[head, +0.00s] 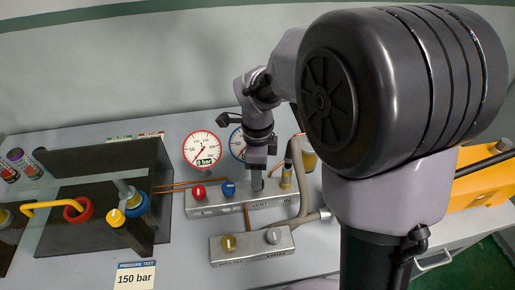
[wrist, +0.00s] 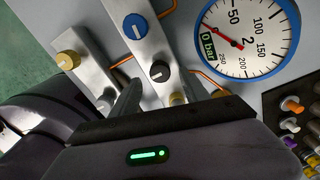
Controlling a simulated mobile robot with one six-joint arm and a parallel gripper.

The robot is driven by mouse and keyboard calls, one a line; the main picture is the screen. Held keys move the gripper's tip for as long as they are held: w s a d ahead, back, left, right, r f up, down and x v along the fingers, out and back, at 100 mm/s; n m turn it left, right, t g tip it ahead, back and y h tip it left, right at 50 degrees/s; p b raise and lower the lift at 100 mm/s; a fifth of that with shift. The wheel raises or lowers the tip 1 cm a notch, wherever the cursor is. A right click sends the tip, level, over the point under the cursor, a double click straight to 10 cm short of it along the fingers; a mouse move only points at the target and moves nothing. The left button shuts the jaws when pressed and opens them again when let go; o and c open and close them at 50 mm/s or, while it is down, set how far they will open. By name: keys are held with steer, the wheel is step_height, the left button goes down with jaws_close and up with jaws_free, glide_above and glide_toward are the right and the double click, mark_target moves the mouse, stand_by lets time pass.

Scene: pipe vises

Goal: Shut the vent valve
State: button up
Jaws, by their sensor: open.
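The lower valve block (head: 252,250) carries a yellow knob (head: 228,243) and a pale grey knob (head: 273,236). In the wrist view the yellow knob (wrist: 67,60) is clear, and the pale knob (wrist: 105,100) is partly hidden by a gripper finger. My gripper (head: 257,182) is open and empty, pointing down over the right part of the upper block. A black knob (wrist: 159,70) on that block is close to its fingers; I cannot tell whether they touch.
The upper block (head: 215,206) also bears a red knob (head: 198,192) and a blue knob (head: 228,188). A red-rimmed gauge (head: 202,150) reads 0 bar, as does a blue-rimmed one (wrist: 248,38). Pipes run beside the blocks. A vise (head: 100,200) stands left; a "150 bar" card (head: 135,276) lies in front.

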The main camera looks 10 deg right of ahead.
step_height(320, 180, up, 14)
steer(key=p, duration=0.4)
steer(key=shift+p, duration=0.4)
steer(key=shift+r, duration=0.1)
